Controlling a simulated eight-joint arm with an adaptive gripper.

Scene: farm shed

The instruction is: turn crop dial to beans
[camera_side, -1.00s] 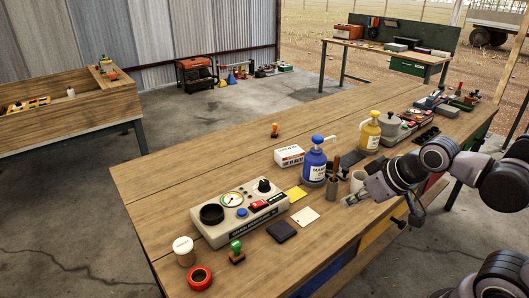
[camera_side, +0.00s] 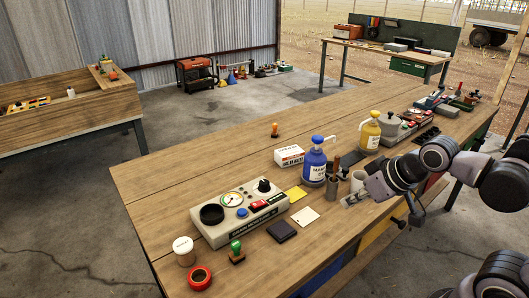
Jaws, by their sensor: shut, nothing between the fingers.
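The crop dial is a black knob (camera_side: 264,186) at the back right corner of a pale grey meter box (camera_side: 222,236) on the wooden bench. The box also has a round gauge (camera_side: 232,199), a dark round cup (camera_side: 211,214), a blue button and a red switch. The dial's markings are too small to read. My gripper (camera_side: 346,203) is shut and empty, low over the bench's front edge, to the right of the box and apart from it.
A white card (camera_side: 305,216), yellow card (camera_side: 296,193) and dark pad (camera_side: 281,231) lie beside the box. The bench behind the box is mostly clear.

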